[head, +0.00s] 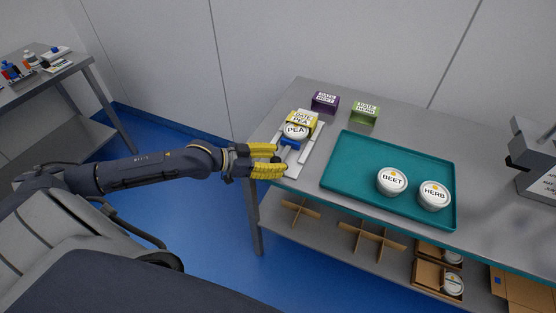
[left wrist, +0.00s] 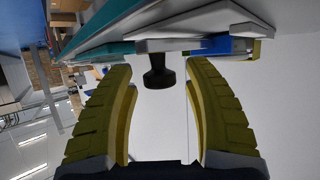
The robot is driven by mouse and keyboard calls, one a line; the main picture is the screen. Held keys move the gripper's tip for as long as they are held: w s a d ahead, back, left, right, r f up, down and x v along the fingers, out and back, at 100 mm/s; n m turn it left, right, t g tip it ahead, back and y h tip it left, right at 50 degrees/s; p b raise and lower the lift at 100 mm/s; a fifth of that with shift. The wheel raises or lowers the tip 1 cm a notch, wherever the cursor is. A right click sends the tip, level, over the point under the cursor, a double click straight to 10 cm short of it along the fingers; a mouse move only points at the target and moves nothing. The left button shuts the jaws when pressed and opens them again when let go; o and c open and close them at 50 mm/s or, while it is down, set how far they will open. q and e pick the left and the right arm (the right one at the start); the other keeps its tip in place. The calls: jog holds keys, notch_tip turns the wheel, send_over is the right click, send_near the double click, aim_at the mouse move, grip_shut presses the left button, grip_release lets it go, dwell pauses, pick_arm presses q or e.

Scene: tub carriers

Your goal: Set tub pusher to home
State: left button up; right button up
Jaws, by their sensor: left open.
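The blue tub pusher (head: 290,142) sits on the white carrier rail (head: 307,157) at the table's left end, just in front of the white PEA tub (head: 296,131). A yellow GATE PEA block (head: 304,117) stands behind the tub. My left gripper (head: 278,160) is open at the rail's near left side. In the left wrist view a black knob (left wrist: 157,76) lies between its spread yellow fingers, with a visible gap on each side. The blue pusher part (left wrist: 228,45) shows beside the knob. My right gripper is not in view.
A teal tray (head: 348,180) holds BEET (head: 391,181) and HERB (head: 434,194) tubs. Purple (head: 325,102) and green (head: 365,112) gate blocks stand at the back. A grey device (head: 535,150) is at the right. A shelf with cardboard dividers (head: 372,236) lies below.

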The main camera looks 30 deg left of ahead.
pick_arm(q)
jog(key=shift+c, duration=0.2)
jog(key=c, duration=1.1)
jog(key=shift+w, duration=0.1)
jog(key=shift+r, duration=0.1)
